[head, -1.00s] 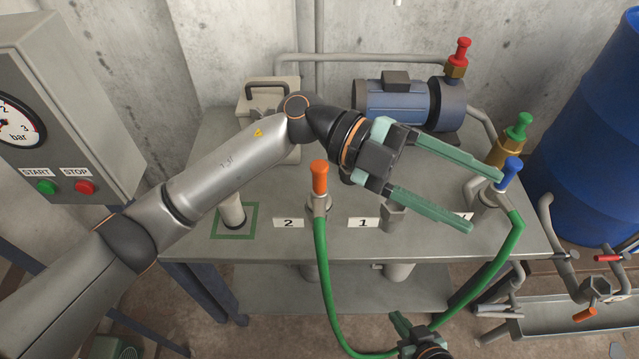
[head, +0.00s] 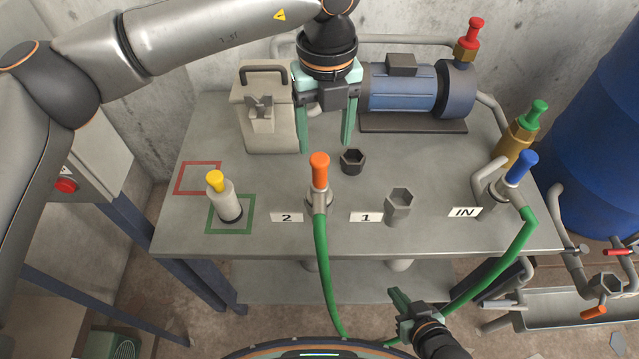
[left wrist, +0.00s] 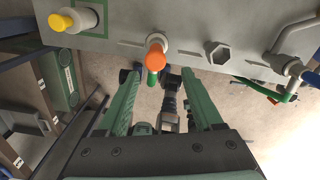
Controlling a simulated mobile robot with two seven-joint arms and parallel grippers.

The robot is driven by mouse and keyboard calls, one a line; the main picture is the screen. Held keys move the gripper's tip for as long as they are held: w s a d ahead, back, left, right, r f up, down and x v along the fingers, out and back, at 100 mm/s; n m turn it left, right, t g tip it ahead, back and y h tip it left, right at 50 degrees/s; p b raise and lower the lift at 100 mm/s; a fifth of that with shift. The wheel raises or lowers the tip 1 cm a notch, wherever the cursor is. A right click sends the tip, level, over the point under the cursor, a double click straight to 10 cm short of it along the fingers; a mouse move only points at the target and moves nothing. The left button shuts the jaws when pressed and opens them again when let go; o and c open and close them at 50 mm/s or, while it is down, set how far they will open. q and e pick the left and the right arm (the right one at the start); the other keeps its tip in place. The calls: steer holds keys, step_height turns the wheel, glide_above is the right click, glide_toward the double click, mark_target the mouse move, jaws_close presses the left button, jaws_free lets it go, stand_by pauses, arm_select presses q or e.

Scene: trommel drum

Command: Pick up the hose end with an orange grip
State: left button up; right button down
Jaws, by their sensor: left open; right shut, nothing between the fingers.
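The hose end with an orange grip (head: 319,170) stands upright in the socket by label 2, with the green hose (head: 323,270) hanging from it over the table's front edge. My left gripper (head: 326,148) is open and empty, pointing down above and behind the orange grip in the head view. In the left wrist view the orange grip (left wrist: 156,44) is beyond the open fingers (left wrist: 160,72), apart from them. My right gripper (head: 402,302) is low in front of the table, near the hose; its fingers look closed and hold nothing.
A blue-gripped hose end (head: 521,168) is at the IN socket. An empty socket (head: 398,205) is by label 1. A yellow-topped bottle (head: 222,195) stands in the green square. A grey canister (head: 265,115), a blue motor (head: 400,90) and a loose dark nut (head: 352,161) are behind.

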mark_target(320, 159)
arm_select(q)
steer(key=shift+f, duration=0.9)
steer(key=shift+w+a+f+p, duration=0.1)
steer(key=shift+a+f+p, duration=0.15)
steer(key=shift+f, duration=1.1)
steer(key=shift+a+f+p, duration=0.1)
steer(key=shift+f+p, duration=0.15)
steer(key=shift+f, duration=1.1)
steer(key=shift+c, duration=0.4)
jaws_close()
